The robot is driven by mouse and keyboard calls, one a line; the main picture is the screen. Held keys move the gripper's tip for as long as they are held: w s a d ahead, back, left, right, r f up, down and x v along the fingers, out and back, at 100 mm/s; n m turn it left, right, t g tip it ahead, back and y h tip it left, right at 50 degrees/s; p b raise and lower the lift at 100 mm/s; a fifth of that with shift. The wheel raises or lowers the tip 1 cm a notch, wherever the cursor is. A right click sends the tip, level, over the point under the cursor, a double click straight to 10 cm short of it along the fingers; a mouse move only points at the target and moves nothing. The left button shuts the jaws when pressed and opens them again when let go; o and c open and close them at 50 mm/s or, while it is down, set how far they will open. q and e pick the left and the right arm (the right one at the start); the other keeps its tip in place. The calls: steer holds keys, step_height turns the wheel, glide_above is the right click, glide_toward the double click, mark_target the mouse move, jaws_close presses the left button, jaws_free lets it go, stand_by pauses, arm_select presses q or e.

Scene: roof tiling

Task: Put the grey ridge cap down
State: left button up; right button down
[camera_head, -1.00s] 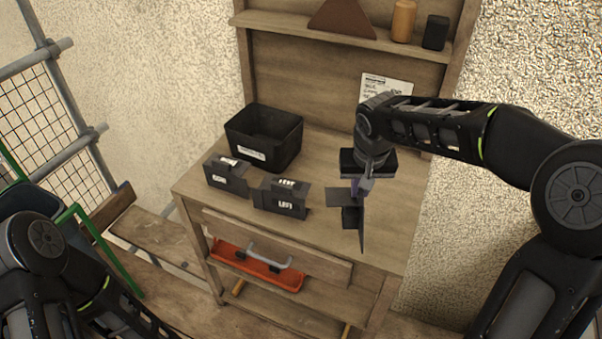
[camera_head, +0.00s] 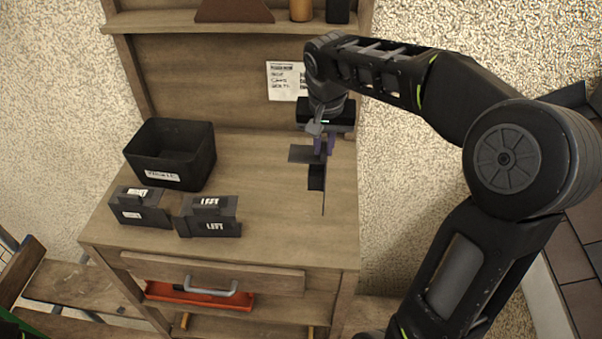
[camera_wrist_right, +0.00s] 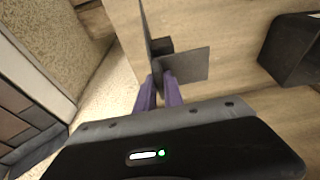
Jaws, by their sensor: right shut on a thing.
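The grey ridge cap (camera_head: 302,154) is a dark angled piece with two thin flanges, over the right part of the wooden workbench top (camera_head: 260,210). My right gripper (camera_head: 322,150) is shut on it from above. In the right wrist view the purple fingers (camera_wrist_right: 161,88) meet the ridge cap (camera_wrist_right: 186,66) at its near edge, one flange flat and one seen nearly edge-on. I cannot tell whether the cap touches the bench. My left gripper is not in view.
A black bin (camera_head: 172,152) stands at the back left of the bench. Two dark labelled blocks, one on the left (camera_head: 140,207) and one marked LEFT (camera_head: 208,216), sit before it. A paper note (camera_head: 286,81) hangs behind. An orange toolbox (camera_head: 200,296) lies below.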

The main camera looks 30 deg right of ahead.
mark_target(322, 172)
steer(key=shift+s+a+x, duration=0.1)
steer(key=shift+s+x, duration=0.05)
steer(key=shift+x, duration=0.65)
steer(key=shift+s+a+x, duration=0.1)
steer(key=shift+s+x, duration=0.05)
steer(key=shift+x, duration=0.6)
steer(key=shift+s+a+x, duration=0.1)
steer(key=shift+s+x, duration=0.05)
steer(key=shift+x, duration=0.65)
steer(key=shift+f, duration=0.15)
steer(key=shift+a+f+p, duration=0.1)
steer(key=shift+f+p, duration=0.2)
steer(key=shift+f, duration=1.55)
steer(key=shift+f, duration=0.1)
steer(key=c, duration=1.5)
jaws_free()
steer(key=shift+o, duration=0.2)
steer(key=v, duration=1.2)
steer(key=shift+b, duration=0.3)
